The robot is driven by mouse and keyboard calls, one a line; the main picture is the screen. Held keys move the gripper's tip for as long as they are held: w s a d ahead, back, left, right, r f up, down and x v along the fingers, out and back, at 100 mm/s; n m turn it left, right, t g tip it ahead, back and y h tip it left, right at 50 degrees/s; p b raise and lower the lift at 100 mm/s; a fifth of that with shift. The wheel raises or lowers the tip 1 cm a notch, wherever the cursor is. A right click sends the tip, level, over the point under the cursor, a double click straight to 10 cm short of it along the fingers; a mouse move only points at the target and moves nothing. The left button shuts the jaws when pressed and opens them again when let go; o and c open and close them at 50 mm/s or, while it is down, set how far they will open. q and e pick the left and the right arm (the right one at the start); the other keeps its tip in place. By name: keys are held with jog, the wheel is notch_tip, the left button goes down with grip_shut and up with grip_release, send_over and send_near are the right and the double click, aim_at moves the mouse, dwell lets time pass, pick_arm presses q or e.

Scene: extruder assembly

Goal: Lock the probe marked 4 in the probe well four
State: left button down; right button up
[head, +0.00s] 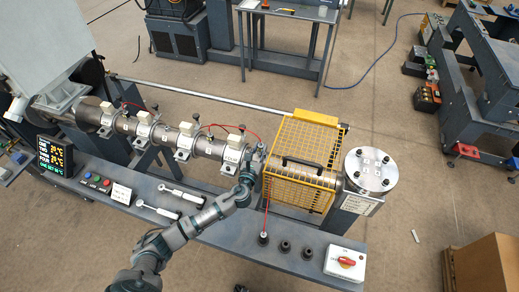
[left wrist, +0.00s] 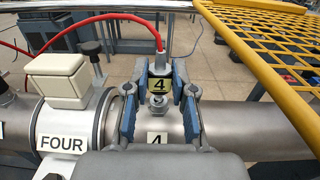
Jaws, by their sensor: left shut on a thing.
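In the left wrist view, the probe marked 4 (left wrist: 158,85) stands upright between my left gripper's (left wrist: 161,72) two blue-grey fingers, which are shut on it. A red cable leaves its top. Its lower end is at the metal pipe, above a second plate marked 4 (left wrist: 156,138). The probe well there is mostly hidden by the probe and fingers, so I cannot tell how deep the probe sits or whether it is locked. In the head view, my left gripper (head: 256,160) is at the barrel, just left of the yellow guard. My right gripper is not in view.
A yellow mesh guard (head: 301,140) stands close to the right of my left gripper. A white heater box (left wrist: 57,75) over the FOUR label (left wrist: 62,144) is on the left. Several black sockets and a red switch box (head: 345,262) are on the front bench.

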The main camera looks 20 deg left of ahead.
pick_arm(q)
jog(key=shift+f+b, duration=0.5)
jog(key=shift+f, duration=0.4)
jog(key=c, duration=1.6)
grip_release()
jog(key=shift+c, duration=0.2)
grip_shut()
